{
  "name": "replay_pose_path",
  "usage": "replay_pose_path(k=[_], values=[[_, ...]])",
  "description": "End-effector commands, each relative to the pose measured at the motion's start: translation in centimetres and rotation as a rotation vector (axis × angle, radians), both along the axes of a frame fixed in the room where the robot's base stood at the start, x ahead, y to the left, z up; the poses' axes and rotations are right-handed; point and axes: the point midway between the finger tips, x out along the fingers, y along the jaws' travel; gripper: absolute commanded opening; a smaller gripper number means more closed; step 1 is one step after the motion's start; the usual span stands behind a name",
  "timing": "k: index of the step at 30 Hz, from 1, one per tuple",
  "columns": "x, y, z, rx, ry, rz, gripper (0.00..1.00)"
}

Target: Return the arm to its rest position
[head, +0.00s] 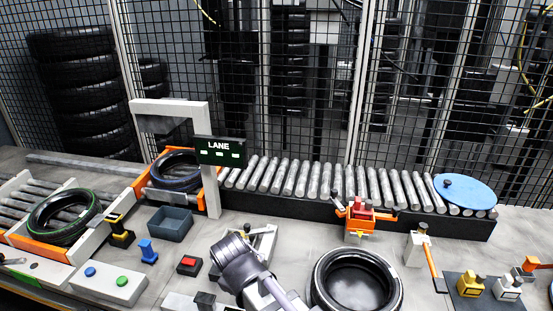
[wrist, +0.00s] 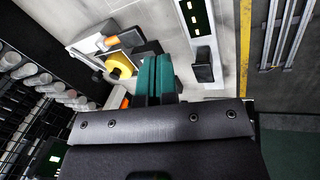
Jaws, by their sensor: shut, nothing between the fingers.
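My arm (head: 241,264) shows in the head view as grey links rising from the bottom edge, left of the dark tyre. Its gripper end cannot be made out there. In the wrist view my gripper (wrist: 156,78) shows two teal fingers pressed together with nothing between them. The dark gripper body fills the lower part of that view. The fingers appear in front of a grey bench surface, close to a yellow round part (wrist: 121,66) with an orange and white fixture. Whether the fingers touch anything cannot be told.
A tyre (head: 357,281) lies at the bottom centre right. A green-marked tyre (head: 62,217) and another tyre (head: 176,170) sit at the left. A roller conveyor (head: 330,186) runs behind, with a blue disc (head: 465,191). A blue-grey bin (head: 170,223) and button box (head: 108,282) stand left of the arm.

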Motion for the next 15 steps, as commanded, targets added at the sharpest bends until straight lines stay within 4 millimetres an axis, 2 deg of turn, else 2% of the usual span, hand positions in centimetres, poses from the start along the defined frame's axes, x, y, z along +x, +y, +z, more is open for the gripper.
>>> replay_pose_path(k=[1,3,5,9,12,15], values=[[-0.7,-2.1,-0.2,0.032,0.042,-0.135,0.0],[-0.7,-6.0,-0.5,0.078,0.102,-0.366,0.0],[-0.7,-9.3,-0.6,0.109,0.143,-0.533,0.0],[-0.9,-17.6,-0.7,0.172,0.214,-0.878,0.0],[-1.0,-22.8,-0.7,0.204,0.231,-1.025,0.0],[-0.8,-26.1,-0.7,0.217,0.223,-1.105,0.0]])
